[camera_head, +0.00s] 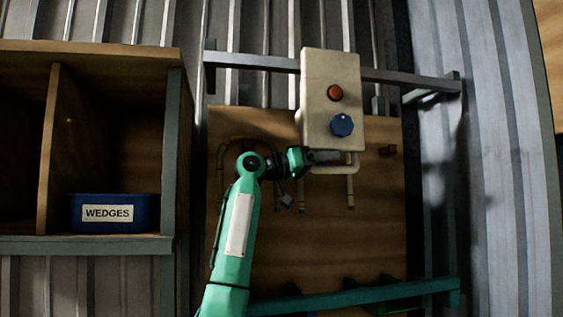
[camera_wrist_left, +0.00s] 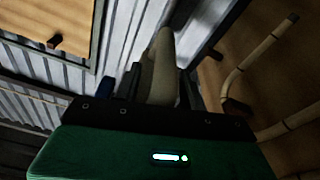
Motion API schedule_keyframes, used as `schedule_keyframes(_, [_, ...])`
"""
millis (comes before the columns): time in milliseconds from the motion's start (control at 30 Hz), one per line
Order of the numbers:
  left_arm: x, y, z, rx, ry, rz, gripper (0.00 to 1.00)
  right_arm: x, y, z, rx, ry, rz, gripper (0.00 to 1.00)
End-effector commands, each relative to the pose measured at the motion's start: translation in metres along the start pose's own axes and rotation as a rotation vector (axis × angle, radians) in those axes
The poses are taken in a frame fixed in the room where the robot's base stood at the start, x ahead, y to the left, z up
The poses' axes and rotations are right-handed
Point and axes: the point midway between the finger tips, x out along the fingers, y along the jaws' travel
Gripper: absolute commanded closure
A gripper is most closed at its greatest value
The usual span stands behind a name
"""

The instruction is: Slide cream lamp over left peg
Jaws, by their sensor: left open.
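A cream box (camera_head: 318,75) with a red button and a blue knob hangs in front of the wooden board; I cannot tell whether it is the cream lamp. A cream bar (camera_head: 350,166) bends out below it. My left gripper (camera_head: 325,157) is at the box's lower edge, by this bar. In the left wrist view a pale tapered piece (camera_wrist_left: 160,65) lies between the open fingers; whether they touch it is unclear. A dark peg (camera_head: 387,150) sticks out at the board's right. No left peg is clearly visible; my arm covers part of that side. My right gripper is out of view.
A wooden shelf with a blue WEDGES bin (camera_head: 115,213) stands at left. A grey rail (camera_head: 260,61) crosses above the board and a teal bar (camera_head: 380,294) below. Curved jointed canes (camera_wrist_left: 245,62) show at right in the wrist view.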

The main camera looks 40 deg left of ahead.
Motion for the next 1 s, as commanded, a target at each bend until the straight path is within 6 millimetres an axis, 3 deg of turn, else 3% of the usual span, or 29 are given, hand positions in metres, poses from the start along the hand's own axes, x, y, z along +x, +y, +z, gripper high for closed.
schedule_keyframes(33, [-0.011, -0.002, -0.009, -0.003, 0.03, -0.006, 0.59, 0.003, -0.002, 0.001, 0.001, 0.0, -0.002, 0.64])
schedule_keyframes(800, [-0.05, -0.004, 0.033, 0.0, 0.014, -0.003, 0.59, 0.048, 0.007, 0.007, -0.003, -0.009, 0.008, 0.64])
schedule_keyframes(1000, [-0.061, -0.004, 0.041, 0.001, 0.014, -0.001, 0.59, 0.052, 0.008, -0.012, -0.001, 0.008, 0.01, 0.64])
